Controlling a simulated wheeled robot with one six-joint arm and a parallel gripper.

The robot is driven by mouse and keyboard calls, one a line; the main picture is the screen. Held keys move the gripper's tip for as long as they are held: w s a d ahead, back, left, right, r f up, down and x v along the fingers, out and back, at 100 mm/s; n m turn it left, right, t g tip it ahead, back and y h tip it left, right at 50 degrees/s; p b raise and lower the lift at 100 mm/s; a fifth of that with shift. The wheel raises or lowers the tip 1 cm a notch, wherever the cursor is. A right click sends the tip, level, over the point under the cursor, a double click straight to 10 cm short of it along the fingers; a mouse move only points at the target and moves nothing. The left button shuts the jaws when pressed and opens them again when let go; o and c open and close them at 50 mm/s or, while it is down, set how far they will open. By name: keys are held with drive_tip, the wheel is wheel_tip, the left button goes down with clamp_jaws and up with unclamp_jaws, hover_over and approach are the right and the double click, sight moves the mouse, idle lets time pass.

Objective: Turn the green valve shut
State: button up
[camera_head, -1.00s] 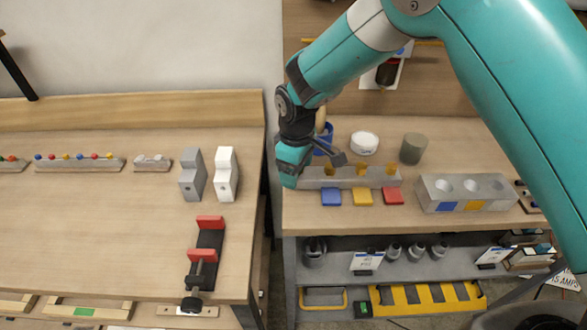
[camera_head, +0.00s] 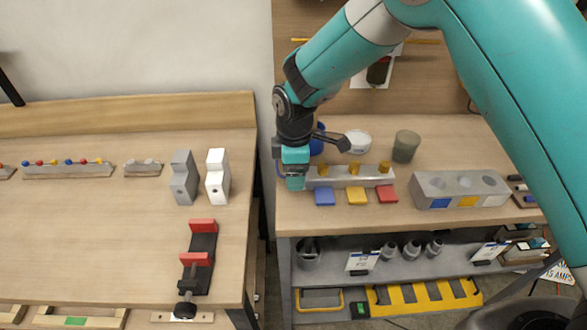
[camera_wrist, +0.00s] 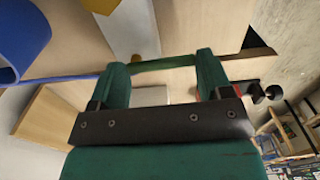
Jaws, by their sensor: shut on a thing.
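My gripper (camera_head: 295,184) points down at the left end of a grey block (camera_head: 340,181) on the right bench in the head view. In the wrist view its two green fingers (camera_wrist: 164,70) stand apart, with a thin green bar (camera_wrist: 165,64) spanning between their tips. I take this bar to be part of the green valve; its shape and how far it is turned cannot be made out. In the head view the gripper hides whatever it holds. Several brass-coloured pegs (camera_head: 353,168) stand on the block to the right.
A white round container (camera_head: 358,141), a grey-green cylinder (camera_head: 405,146) and a holed grey block (camera_head: 462,188) stand nearby. A gap separates the left bench (camera_head: 100,220).

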drive_tip(key=shift+r, duration=0.1)
drive_tip(key=o, duration=0.9)
wheel_tip(320, 180, up, 17)
drive_tip(key=b, duration=0.2)
drive_tip(key=shift+r+b, duration=0.2)
drive_tip(key=shift+b, duration=0.15)
